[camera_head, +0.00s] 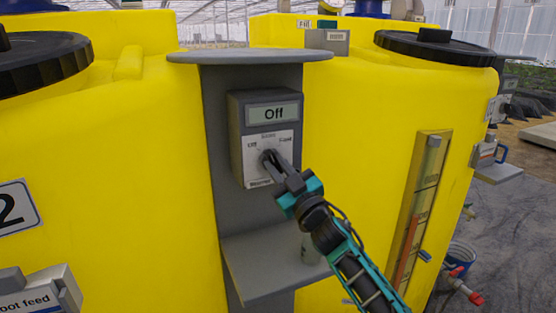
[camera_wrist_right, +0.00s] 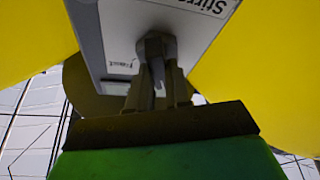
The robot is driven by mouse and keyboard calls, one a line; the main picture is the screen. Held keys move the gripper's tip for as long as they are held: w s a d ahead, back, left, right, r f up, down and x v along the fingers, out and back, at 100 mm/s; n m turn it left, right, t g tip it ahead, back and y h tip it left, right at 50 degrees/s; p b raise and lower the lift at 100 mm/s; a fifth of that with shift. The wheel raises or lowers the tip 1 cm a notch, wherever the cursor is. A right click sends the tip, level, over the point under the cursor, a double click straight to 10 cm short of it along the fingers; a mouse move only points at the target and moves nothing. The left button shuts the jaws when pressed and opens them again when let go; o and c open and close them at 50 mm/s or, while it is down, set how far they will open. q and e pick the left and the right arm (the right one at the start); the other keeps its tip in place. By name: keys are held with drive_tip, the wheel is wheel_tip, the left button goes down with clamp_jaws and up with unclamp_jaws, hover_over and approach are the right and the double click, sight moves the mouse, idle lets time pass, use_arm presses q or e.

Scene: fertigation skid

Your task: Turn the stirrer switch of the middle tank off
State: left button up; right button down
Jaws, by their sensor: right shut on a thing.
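The stirrer switch box (camera_head: 238,138) is grey and fixed to a grey post between two yellow tanks. Its small display (camera_head: 274,113) reads "Off". Below it is a white dial plate (camera_head: 256,178) with small, partly blurred labels and a dark knob (camera_head: 268,157). My right gripper (camera_head: 279,168) is shut on the knob, coming from the lower right. In the right wrist view the fingers close around the knob (camera_wrist_right: 157,46) in front of the plate. The fingers partly hide the knob and the right of the plate. My left gripper is not in view.
The left yellow tank (camera_head: 120,190) carries a "2" label (camera_head: 16,208); another yellow tank (camera_head: 365,130) stands right, with a level gauge (camera_head: 419,200). A grey shelf (camera_head: 265,260) juts out below the switch box, near my right arm. A round grey cap (camera_head: 248,56) tops the post.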

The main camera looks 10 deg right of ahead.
drive_tip(key=shift+d+r+n+g+y+p, duration=0.15)
drive_tip(key=shift+n+g+y+p, duration=0.35)
drive_tip(key=shift+n, duration=0.7)
drive_tip(key=shift+n+g+y+p, duration=0.3)
drive_tip(key=shift+n+g+p, duration=0.2)
drive_tip(key=shift+n+p, duration=0.65)
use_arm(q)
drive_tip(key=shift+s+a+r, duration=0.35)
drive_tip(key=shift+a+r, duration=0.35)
use_arm(e)
drive_tip(key=shift+n, duration=0.55)
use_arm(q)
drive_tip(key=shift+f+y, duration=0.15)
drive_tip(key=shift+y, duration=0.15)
use_arm(e)
drive_tip(key=c, duration=1.1)
unclamp_jaws()
drive_tip(key=shift+o, duration=0.2)
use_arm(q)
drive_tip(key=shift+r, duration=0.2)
